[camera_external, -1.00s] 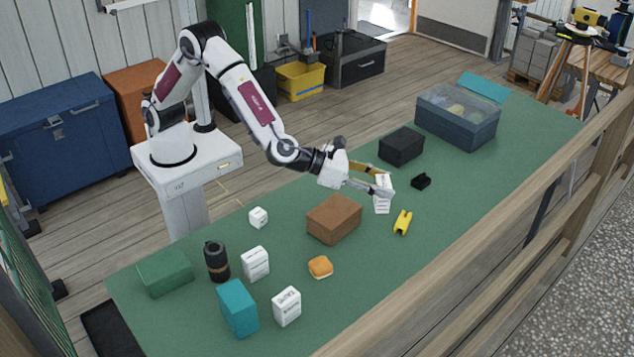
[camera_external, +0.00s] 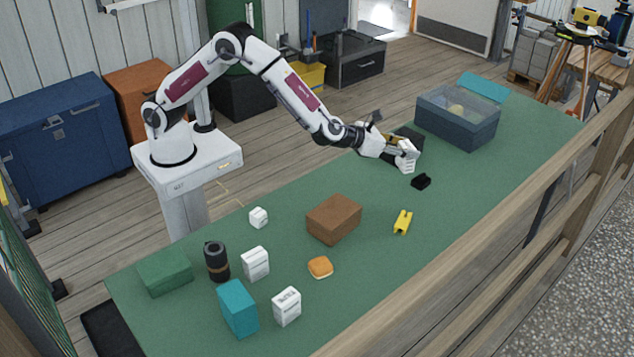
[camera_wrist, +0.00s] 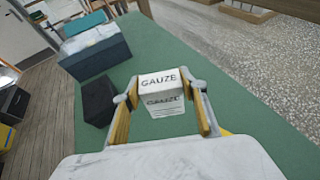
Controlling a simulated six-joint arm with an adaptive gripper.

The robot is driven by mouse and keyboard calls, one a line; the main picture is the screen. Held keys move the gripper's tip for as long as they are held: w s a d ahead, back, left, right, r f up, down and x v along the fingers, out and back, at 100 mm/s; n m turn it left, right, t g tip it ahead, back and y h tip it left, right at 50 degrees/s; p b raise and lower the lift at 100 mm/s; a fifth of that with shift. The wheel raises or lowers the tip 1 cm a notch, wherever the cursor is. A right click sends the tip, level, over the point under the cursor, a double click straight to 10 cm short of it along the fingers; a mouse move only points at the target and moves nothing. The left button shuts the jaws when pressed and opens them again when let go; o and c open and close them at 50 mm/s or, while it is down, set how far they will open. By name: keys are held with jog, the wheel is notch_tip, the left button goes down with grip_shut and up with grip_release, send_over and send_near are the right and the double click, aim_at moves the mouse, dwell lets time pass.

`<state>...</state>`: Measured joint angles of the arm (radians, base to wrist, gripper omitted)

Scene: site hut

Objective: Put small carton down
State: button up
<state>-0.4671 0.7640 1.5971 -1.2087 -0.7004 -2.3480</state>
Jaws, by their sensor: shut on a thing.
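The small carton is a white box printed "GAUZE" (camera_wrist: 160,92), seen between my gripper's fingers in the wrist view. In the external view the white carton (camera_external: 406,160) is at the end of my arm. My gripper (camera_external: 402,153) is shut on it near the black box, at the right part of the green table. In the wrist view the yellow-lined fingers of my gripper (camera_wrist: 162,104) stand on both sides of the carton. I cannot tell exactly how far the carton is above the table.
A dark blue bin (camera_external: 458,122) with a clear top stands beyond my gripper. A black box (camera_external: 411,134) is partly hidden behind it. A small black item (camera_external: 421,181), a yellow item (camera_external: 402,222) and a brown box (camera_external: 334,219) lie nearer. Green table (camera_external: 480,190) is clear to the right.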

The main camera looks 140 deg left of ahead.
aim_at(402, 170)
jog(key=shift+f, duration=1)
jog(key=shift+f, duration=0.1)
jog(key=shift+f, duration=3.05)
jog(key=shift+f, duration=0.1)
jog(key=shift+f, duration=1.75)
jog(key=shift+f, duration=0.15)
jog(key=o, duration=1)
jog(key=v, duration=1.2)
jog(key=shift+r, duration=0.25)
